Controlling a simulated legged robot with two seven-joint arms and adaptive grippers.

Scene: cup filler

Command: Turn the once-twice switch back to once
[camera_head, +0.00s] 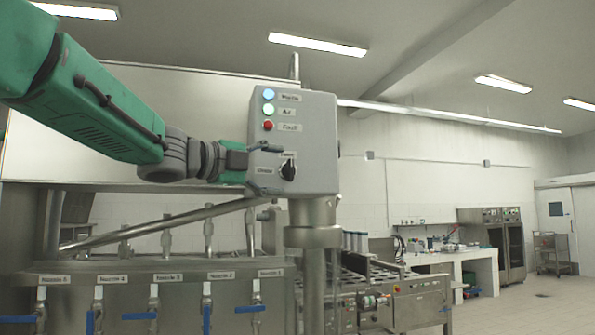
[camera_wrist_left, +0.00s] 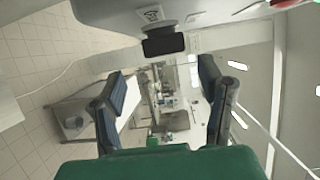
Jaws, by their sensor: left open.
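The once-twice switch is a black rotary knob (camera_head: 288,169) low on the face of the grey control box (camera_head: 318,140). One small label is at its left and another is above it. The knob appears turned towards the upper label, but the text is too small to read surely. My left gripper (camera_head: 266,169) is open at the left of the knob, one finger above and one below its level. I cannot tell whether it touches the box. In the left wrist view the open fingers (camera_wrist_left: 165,100) have nothing clear between them. My right gripper is not in view.
A metal post (camera_head: 313,238) carries the box. Labelled nozzles with blue-handled valves (camera_head: 207,300) stand at lower left. Machines and open floor lie at right.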

